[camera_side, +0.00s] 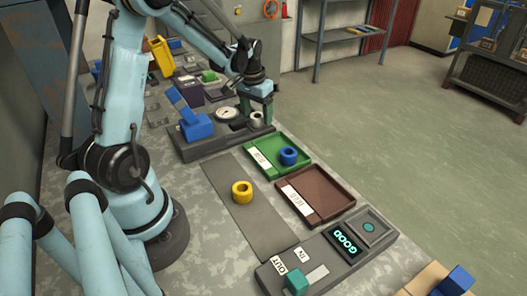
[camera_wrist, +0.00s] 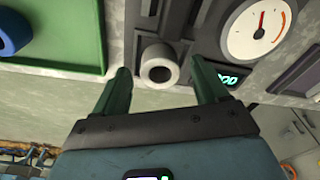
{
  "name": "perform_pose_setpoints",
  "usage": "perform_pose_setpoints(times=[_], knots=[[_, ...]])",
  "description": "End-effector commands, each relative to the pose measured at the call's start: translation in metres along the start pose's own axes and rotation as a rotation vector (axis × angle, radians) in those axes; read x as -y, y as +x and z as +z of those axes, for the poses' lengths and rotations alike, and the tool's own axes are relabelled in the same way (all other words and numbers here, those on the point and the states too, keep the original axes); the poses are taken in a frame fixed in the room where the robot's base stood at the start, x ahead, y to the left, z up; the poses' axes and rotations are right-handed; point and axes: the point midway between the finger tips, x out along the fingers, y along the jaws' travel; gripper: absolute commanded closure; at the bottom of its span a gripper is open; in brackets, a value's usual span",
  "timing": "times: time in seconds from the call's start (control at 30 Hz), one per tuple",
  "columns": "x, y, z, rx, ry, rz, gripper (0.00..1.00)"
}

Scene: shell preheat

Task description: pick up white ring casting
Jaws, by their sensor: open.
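The white ring casting (camera_wrist: 158,66) sits on the dark grey gauge station, beside the round dial. In the wrist view it lies just beyond and between the two fingertips, with its hole visible. It also shows in the side view (camera_side: 257,117), below my gripper. My gripper (camera_wrist: 161,82) is open and empty, its green fingers spread to either side of the ring. In the side view my gripper (camera_side: 258,104) hangs directly over the ring. I cannot tell whether the fingers reach down beside it.
The round dial (camera_side: 227,113) and a blue lever block (camera_side: 196,127) stand left of the ring. A green tray (camera_side: 266,172) holds a blue ring (camera_side: 289,156). A brown tray (camera_side: 325,205) is empty. A yellow ring (camera_side: 242,191) lies on a grey mat (camera_side: 222,179). A panel (camera_side: 345,241) reads GOOD.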

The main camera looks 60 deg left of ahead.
Motion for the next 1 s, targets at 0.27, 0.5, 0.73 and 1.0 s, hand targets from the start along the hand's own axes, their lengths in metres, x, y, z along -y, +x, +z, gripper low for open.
perform_pose_setpoints(times=[0.27,0.5,0.73,1.0], knots=[[0.0,0.0,0.0,0.0,0.0,0.0,0.58],[0.0,-0.001,0.0,0.0,0.0,0.0,0.89],[0.0,-0.001,0.0,0.0,0.0,0.0,0.89],[0.0,-0.02,-0.002,0.0,0.0,0.001,0.89]])
